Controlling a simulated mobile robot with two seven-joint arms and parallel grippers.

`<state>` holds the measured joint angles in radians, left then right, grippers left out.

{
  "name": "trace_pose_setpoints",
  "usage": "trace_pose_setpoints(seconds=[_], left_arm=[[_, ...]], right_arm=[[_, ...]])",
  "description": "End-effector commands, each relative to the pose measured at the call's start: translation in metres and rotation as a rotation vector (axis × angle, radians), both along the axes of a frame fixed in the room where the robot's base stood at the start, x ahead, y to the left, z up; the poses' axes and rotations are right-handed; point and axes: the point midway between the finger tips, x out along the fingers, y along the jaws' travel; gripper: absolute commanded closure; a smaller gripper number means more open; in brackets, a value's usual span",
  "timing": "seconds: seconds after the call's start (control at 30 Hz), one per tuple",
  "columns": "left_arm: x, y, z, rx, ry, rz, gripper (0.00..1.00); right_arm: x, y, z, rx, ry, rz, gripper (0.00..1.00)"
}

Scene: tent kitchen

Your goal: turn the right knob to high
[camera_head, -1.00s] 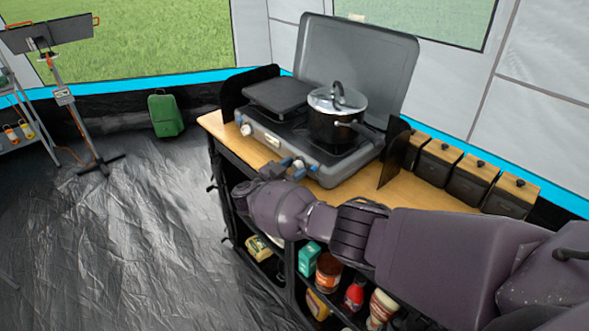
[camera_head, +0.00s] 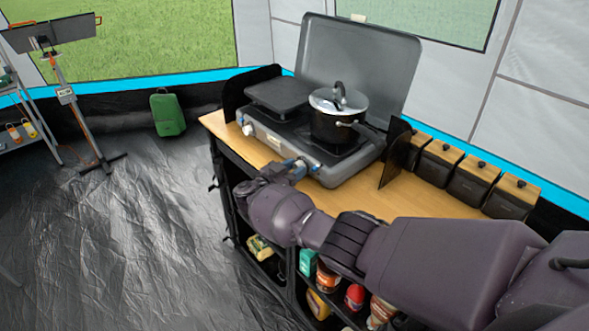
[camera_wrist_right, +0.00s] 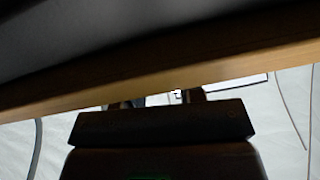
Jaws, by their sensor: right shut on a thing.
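The camping stove (camera_head: 340,172) stands on the wooden counter with its grey lid raised. Its left knob (camera_head: 246,128) shows on the front panel. The right knob is mostly hidden by my right gripper (camera_head: 299,166), whose fingers are shut on it at the front of the stove. How far the knob is turned cannot be told. My left gripper is not in view.
A lidded black pot (camera_head: 335,118) sits on the right burner and a dark flat plate (camera_head: 283,96) on the left. Several dark canisters (camera_head: 436,158) stand on the counter at right. Shelves with jars lie below my right arm.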

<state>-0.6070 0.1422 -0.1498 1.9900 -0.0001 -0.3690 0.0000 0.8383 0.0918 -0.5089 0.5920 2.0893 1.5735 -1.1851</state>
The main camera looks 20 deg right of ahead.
Motion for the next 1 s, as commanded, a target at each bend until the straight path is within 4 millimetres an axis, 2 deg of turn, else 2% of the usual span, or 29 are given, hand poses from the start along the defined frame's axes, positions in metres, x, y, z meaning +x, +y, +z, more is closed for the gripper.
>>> trace_pose_setpoints(seconds=[0.57, 1.0], left_arm=[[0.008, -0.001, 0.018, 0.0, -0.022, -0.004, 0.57], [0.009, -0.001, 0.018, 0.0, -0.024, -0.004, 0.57]], right_arm=[[0.002, -0.001, 0.004, -0.122, 0.321, 0.001, 0.88], [0.002, -0.001, 0.003, -0.135, 0.353, 0.001, 0.88]])
